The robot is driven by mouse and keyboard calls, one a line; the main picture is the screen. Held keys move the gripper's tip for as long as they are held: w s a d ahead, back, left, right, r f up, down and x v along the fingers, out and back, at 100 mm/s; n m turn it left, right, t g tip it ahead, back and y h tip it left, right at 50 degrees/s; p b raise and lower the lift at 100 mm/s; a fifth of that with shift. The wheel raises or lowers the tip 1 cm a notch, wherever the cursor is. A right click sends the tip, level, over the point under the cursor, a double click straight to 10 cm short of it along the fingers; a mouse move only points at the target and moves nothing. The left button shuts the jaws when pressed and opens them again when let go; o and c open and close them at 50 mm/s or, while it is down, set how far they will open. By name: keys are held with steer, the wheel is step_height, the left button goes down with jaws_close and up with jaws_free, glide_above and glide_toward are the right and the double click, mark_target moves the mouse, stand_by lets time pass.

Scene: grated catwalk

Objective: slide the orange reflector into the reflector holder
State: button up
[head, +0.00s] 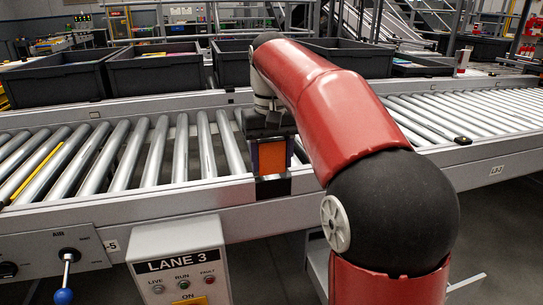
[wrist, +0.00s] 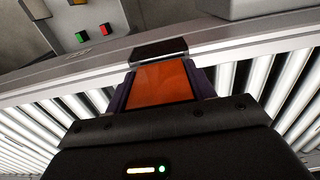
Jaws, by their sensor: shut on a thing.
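The orange reflector (head: 272,158) is a flat orange plate held upright between the dark purple fingers of my gripper (head: 271,164). It also shows in the wrist view (wrist: 162,84), with a finger of my gripper (wrist: 162,92) along each side. The reflector holder (head: 273,188) appears as a black piece on the pale near rail of the conveyor, just below the reflector in the head view. In the wrist view the black holder (wrist: 160,47) is just beyond the reflector's far edge. I cannot tell whether they touch.
The roller conveyor (head: 180,145) runs across behind the rail. Several dark bins (head: 155,70) stand along its far side. The grey LANE 3 control box (head: 178,250) is at the front, with a blue-knobbed lever (head: 65,280) to its left.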

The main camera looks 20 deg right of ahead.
mark_target(272, 141)
steer(key=shift+f, duration=0.55)
steer(key=o, duration=1.5)
steer(key=shift+c, duration=0.2)
steer(key=shift+r+p, duration=1)
steer(key=shift+r, duration=3.05)
